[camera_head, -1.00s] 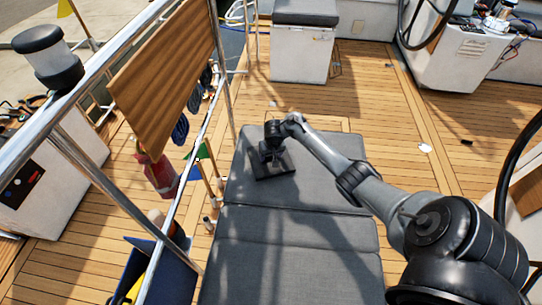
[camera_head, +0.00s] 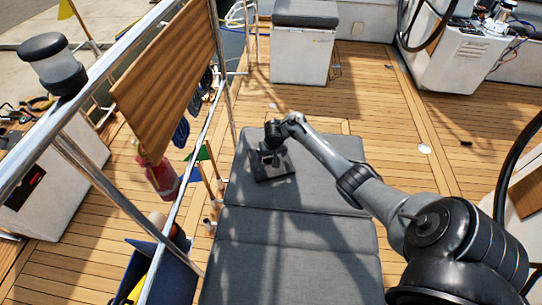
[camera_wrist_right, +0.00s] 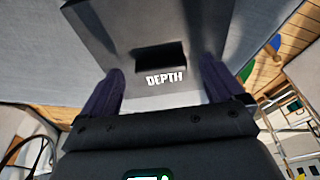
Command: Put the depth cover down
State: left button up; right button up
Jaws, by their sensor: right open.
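The depth cover (camera_head: 281,168) is a dark square piece at the far left part of the grey cushion (camera_head: 290,230) in the head view. In the right wrist view the cover (camera_wrist_right: 150,30) shows as a grey panel with a dark recess and the white word "DEPTH". My right gripper (camera_head: 268,158) is right at the cover. In the wrist view its two fingers (camera_wrist_right: 158,88) are apart, one on each side of the cover's lower part; I cannot tell whether they touch it. The cover appears to rest on the cushion. My left gripper is not in view.
A steel rail (camera_head: 100,85) with a brown wooden board (camera_head: 165,75) runs along the left. A red fire extinguisher (camera_head: 160,177) and a blue bin (camera_head: 165,275) stand beside it. A white box seat (camera_head: 301,55) stands at the back. The teak deck (camera_head: 385,125) right of the cushion is mostly clear.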

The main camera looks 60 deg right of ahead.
jog(key=p+v, duration=0.5)
jog(key=v, duration=0.4)
jog(key=s+a+f+n+t+p, duration=0.1)
jog(key=s+a+n, duration=0.3)
jog(key=a, duration=0.6)
jog(key=s+a+n, duration=0.3)
jog(key=s+a, duration=0.1)
jog(key=a, duration=0.6)
jog(key=s+a+r+n+y, duration=0.1)
jog(key=s+a+r, duration=0.3)
jog(key=s+a, duration=0.2)
jog(key=s+a+r+n+y, duration=0.1)
jog(key=s+a+r+n, duration=0.1)
jog(key=s+a+r, duration=0.2)
jog(key=s+a, duration=0.2)
jog(key=a, duration=0.2)
jog(key=shift+s+a+r+t, duration=0.25)
jog(key=shift+s+r+t, duration=0.05)
jog(key=shift+s+r, duration=0.05)
jog(key=shift+r, duration=0.1)
